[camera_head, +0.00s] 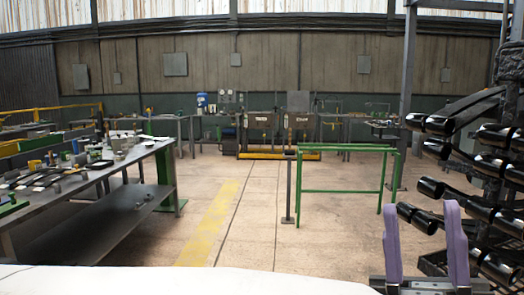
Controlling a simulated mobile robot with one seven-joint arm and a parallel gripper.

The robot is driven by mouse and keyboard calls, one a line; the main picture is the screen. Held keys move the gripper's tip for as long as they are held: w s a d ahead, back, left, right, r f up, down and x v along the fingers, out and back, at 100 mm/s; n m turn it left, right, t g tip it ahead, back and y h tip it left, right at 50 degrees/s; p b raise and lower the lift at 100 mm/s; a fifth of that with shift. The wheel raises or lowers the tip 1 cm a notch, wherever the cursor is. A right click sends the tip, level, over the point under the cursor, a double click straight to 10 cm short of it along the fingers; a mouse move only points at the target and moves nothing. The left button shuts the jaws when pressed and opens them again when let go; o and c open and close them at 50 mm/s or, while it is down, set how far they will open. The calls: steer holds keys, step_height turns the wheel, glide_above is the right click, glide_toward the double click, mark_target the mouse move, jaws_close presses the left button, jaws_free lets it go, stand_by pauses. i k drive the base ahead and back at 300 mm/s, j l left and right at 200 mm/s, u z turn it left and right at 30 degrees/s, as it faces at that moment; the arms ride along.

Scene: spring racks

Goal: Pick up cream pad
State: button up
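My gripper (421,206) is at the lower right, with two upright purple fingers spread wide apart and nothing visible between them. It stands in front of the black rack. I cannot pick out a cream pad for certain. Small pale pieces (95,166) lie among the clutter on the left workbench (150,150), too small to identify. The gripper is far to the right of that bench.
A rack with black cylindrical rollers (431,189) fills the right side, close to my gripper. A green rail frame (340,190) stands ahead. Open floor with a yellow stripe (212,225) lies between it and the bench. More benches line the back wall.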

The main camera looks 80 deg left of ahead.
mark_target(120, 157)
steer(key=u, duration=3.65)
steer(key=i+l+z, duration=0.1)
steer(key=i+z, duration=0.35)
steer(key=i, duration=1.1)
steer(key=i+u, duration=0.1)
steer(key=i, duration=1.1)
steer(key=i+l+u, duration=0.15)
steer(key=i+u, duration=0.2)
steer(key=i+l+u, duration=0.4)
steer(key=i, duration=0.15)
steer(key=i+j, duration=0.05)
